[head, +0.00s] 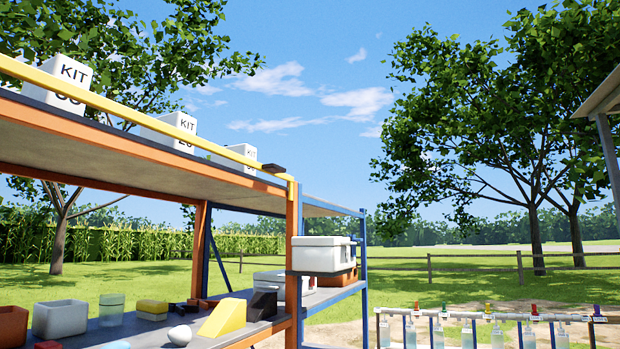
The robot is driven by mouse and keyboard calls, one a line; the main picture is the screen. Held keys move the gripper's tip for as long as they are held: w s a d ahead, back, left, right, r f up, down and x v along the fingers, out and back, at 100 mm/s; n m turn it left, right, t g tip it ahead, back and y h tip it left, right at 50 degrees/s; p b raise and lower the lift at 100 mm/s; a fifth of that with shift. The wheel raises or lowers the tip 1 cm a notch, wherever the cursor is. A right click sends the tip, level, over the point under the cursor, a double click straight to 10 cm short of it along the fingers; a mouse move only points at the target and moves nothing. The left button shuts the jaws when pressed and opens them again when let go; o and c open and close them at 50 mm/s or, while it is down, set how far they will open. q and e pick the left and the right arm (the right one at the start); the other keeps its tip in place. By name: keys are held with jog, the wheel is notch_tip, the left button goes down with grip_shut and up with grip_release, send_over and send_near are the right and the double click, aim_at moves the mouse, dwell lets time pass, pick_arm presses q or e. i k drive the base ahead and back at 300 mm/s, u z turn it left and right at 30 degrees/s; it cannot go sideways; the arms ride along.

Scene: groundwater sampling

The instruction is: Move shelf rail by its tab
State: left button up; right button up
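A long yellow rail (130,109) runs along the front edge of the upper shelf (140,150), in front of the white KIT boxes. It goes from the upper left of the head view down to the orange corner post (291,260). A small dark tab (273,168) sits on the rail near its right end. Neither of my grippers is in view, and nothing is seen touching the rail or the tab.
White KIT boxes (183,123) stand on the upper shelf behind the rail. The lower shelf holds a white bin (60,319), a yellow wedge (223,317) and other small items. A blue-framed shelf (363,270) adjoins it. A bottle rack (460,315) stands at lower right.

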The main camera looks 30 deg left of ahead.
aim_at(10, 67)
jog(key=u, duration=0.85)
jog(key=i, duration=1.15)
jog(key=u, duration=1.1)
